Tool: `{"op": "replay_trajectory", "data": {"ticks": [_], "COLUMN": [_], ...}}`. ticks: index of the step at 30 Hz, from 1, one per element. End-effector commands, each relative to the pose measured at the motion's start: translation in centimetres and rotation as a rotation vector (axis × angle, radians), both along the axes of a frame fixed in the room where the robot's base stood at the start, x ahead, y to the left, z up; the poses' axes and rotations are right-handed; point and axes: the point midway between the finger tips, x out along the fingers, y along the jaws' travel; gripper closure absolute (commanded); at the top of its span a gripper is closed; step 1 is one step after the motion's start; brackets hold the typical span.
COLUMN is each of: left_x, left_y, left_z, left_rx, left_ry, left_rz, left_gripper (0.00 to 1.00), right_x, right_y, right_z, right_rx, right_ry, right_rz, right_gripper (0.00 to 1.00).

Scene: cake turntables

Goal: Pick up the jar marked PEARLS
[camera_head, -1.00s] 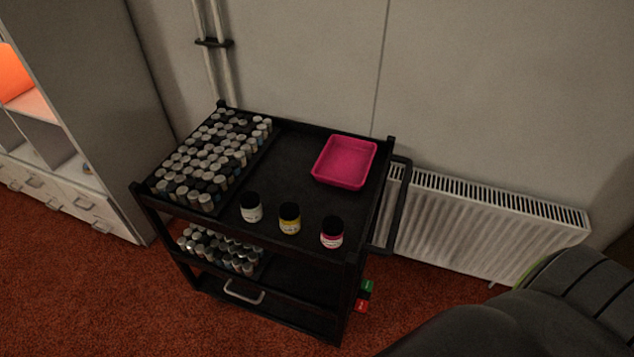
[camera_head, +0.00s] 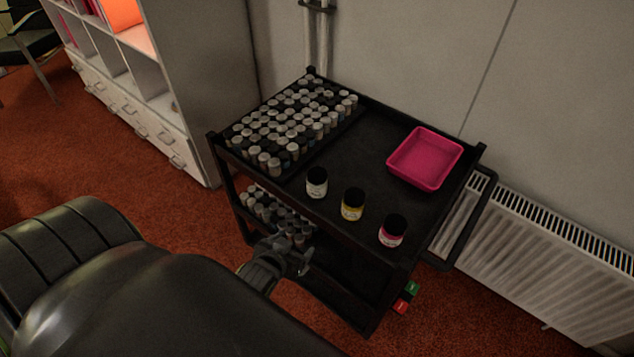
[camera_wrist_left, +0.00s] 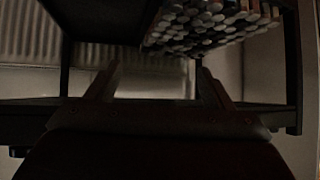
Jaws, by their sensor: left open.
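Three black-lidded jars stand in a row on the front part of the black cart's top: one with a white label (camera_head: 317,183), one yellow (camera_head: 352,205) and one pink (camera_head: 392,231). Their label words are too small to read, so I cannot tell which is marked PEARLS. My left gripper (camera_head: 298,262) is in front of the cart, below its top edge, near the lower shelf, and holds nothing. In the left wrist view its two fingers (camera_wrist_left: 158,88) are spread apart, facing the cart's dark lower part. My right gripper is not in view.
The black cart (camera_head: 385,135) carries a block of several grey-capped bottles (camera_head: 290,125) at left and a pink tray (camera_head: 425,158) at back right. More bottles (camera_head: 275,212) stand on the lower shelf. A radiator (camera_head: 560,250) is at right, a white cabinet (camera_head: 140,110) at left.

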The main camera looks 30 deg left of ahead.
Motion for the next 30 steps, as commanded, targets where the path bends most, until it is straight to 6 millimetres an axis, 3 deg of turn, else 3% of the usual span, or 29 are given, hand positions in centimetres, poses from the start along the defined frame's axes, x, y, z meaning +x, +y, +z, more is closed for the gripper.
{"op": "replay_trajectory", "data": {"ticks": [1,6,9,12,17,30], "left_x": [0.6,1.3,1.3,1.2,2.1,9.8], "left_y": [0.0,0.0,-0.1,-0.1,0.1,1.8], "left_z": [3.0,10.5,13.6,15.3,15.8,12.5], "left_rx": [0.003,0.007,0.009,0.009,0.010,0.010], "left_ry": [-0.054,-0.184,-0.235,-0.265,-0.281,-0.280], "left_rz": [0.006,0.026,0.034,0.039,0.039,0.039], "left_gripper": [0.25,0.25,0.25,0.25,0.25,0.25], "right_x": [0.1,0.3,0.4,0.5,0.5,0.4], "right_y": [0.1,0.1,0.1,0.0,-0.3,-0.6], "right_z": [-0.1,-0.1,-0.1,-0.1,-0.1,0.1], "right_rx": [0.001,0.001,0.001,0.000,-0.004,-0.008], "right_ry": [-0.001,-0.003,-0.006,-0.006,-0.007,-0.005], "right_rz": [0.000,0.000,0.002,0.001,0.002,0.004], "right_gripper": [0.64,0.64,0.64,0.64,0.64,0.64]}}
